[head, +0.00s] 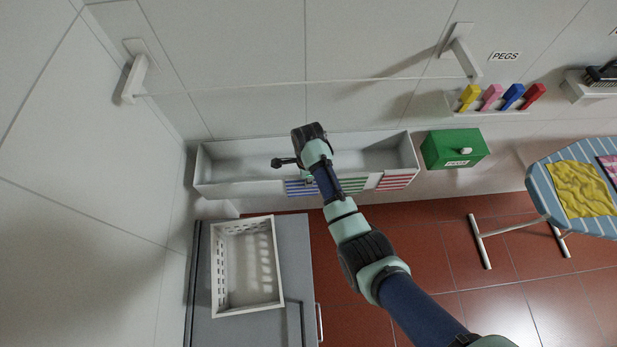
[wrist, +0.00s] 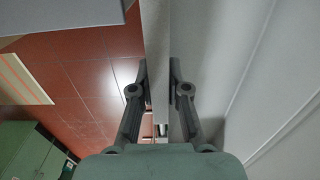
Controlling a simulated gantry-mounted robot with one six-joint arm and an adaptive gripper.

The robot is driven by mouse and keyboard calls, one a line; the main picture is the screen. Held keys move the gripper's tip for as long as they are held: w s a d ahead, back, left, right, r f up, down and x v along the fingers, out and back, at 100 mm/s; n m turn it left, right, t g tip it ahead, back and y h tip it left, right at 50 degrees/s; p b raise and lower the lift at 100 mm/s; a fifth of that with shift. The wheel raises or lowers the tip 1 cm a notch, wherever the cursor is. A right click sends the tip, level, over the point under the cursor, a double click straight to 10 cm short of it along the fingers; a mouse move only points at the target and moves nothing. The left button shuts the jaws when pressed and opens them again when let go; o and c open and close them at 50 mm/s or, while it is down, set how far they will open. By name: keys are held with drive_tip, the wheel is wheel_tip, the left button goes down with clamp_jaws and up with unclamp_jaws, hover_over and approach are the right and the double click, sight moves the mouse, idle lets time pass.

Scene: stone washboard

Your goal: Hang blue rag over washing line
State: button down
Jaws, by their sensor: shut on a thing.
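No plain blue rag can be made out. Blue stripes (head: 300,188) show on the front of the white trough (head: 208,180); I cannot tell whether they are cloth or a marking. The washing line (head: 225,87) is thin and pale and runs along the wall above the trough, with nothing hanging on it. In the head view my wrist is over the trough and the fingers are mostly hidden. In the wrist view my gripper (wrist: 157,68) has its fingers close on either side of a pale narrow strip (wrist: 156,30), which looks like the trough's front wall.
A white basket (head: 222,300) stands on a grey cabinet at lower left. A green pegs box (head: 440,152) is right of the trough. Coloured pegs (head: 490,97) sit on a wall shelf. An ironing board (head: 545,180) holds yellow and pink cloths. Wall brackets (head: 133,80) carry the line.

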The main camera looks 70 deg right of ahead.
drive_tip(key=shift+r+p, duration=5)
drive_tip(key=s+a+p, duration=0.3)
drive_tip(key=a+p, duration=0.4)
drive_tip(key=p, duration=0.1)
drive_tip(key=shift+a, duration=0.2)
